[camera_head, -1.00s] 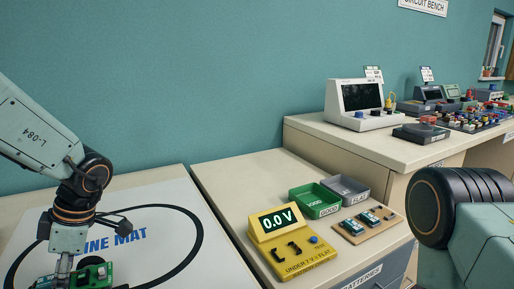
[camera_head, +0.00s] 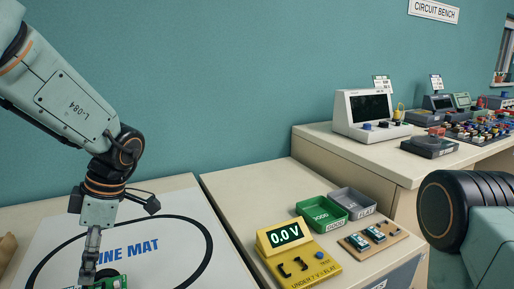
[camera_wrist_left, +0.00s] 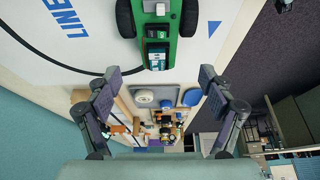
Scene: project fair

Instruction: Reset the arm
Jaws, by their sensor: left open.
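My left arm comes in from the left in the head view, with its gripper (camera_head: 90,275) pointing down over the white line mat (camera_head: 60,245). A green wheeled car (camera_head: 120,282) shows at the bottom edge, partly hidden by the gripper and cut off by the frame. In the left wrist view the gripper (camera_wrist_left: 155,84) is open, its two fingers wide apart with nothing between them. The green car (camera_wrist_left: 184,45) with black wheels stands on the mat beyond the fingertips, apart from them. My right arm shows at the right of the head view; its gripper is out of view.
Right of the mat stands a table with a yellow voltmeter box (camera_head: 325,271), a green tray (camera_head: 310,211), a grey tray (camera_head: 366,205) and a board of batteries (camera_head: 390,245). A bench (camera_head: 330,143) with instruments stands behind. In the wrist view, a grey tray (camera_wrist_left: 141,89) lies below the car.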

